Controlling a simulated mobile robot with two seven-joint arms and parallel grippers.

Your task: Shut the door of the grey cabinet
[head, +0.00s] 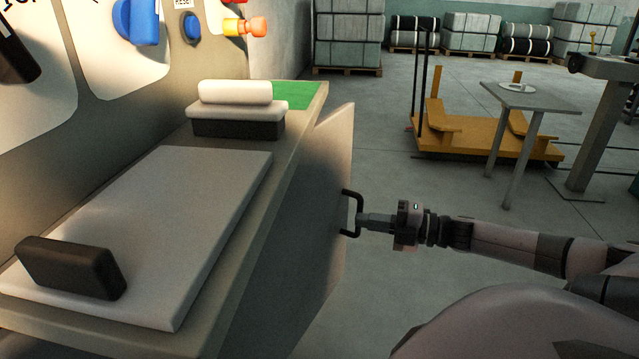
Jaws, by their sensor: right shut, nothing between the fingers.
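The grey cabinet (262,245) stands at the left under a worktop. Its door (338,145) is a flat grey panel that stands out past the worktop's right edge, so it looks ajar; how wide I cannot tell. A black bar handle (346,192) is on the door's right side. My right gripper (362,222) comes in from the right with its shut, empty fingers at the handle. I cannot tell whether they touch the handle or the door. My left gripper is not in view. The door's hinge side is hidden.
The worktop holds a grey board (170,215), a black block (70,267) and a white-topped eraser-like block (237,122). A yellow cart (455,135) and a small table (545,97) stand farther back right. The floor between is clear.

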